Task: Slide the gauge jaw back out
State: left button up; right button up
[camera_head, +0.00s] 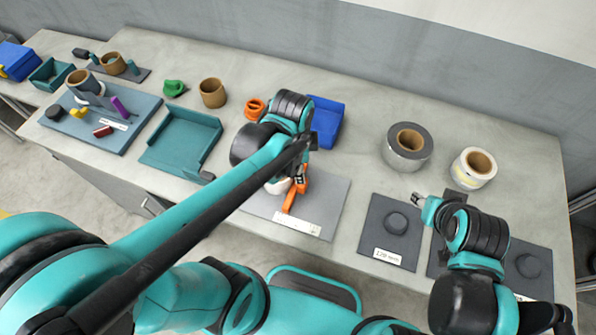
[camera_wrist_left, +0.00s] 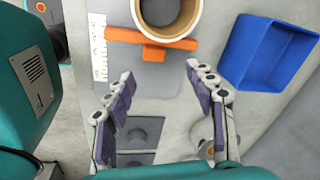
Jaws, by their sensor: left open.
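The orange gauge jaw (camera_head: 292,197) is on the grey gauge plate (camera_head: 328,205), partly hidden by my left arm in the head view. In the left wrist view the jaw (camera_wrist_left: 180,43) is a crossbar with a small block, close beside or touching a roll with a brown core (camera_wrist_left: 168,8). A white scale strip (camera_wrist_left: 99,50) runs along the plate. My left gripper (camera_wrist_left: 160,74) is open and empty, its fingertips spread to either side of the jaw's block and short of it. My right gripper (camera_head: 418,200) is over the right side of the table; its fingers are unclear.
A blue bin (camera_head: 327,122) stands behind the plate. Dark plates with round knobs (camera_head: 391,232), one labelled 120 mm, lie to the right. Two large rolls (camera_head: 407,147) (camera_head: 473,168) stand behind them. A teal tray (camera_head: 182,140) and a tool board (camera_head: 100,121) are left.

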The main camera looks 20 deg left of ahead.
aim_at(299, 186)
pick_arm(q)
jog(key=m, duration=0.1)
jog(key=f+m+g, duration=0.1)
jog(key=m, duration=0.2)
jog(key=shift+w+d+f+g+p, duration=0.3)
jog(key=shift+w+d+f, duration=0.05)
jog(key=shift+w, duration=0.05)
jog(key=shift+m, duration=0.3)
notch_tip(299, 186, down, 8)
jog(key=b, duration=0.3)
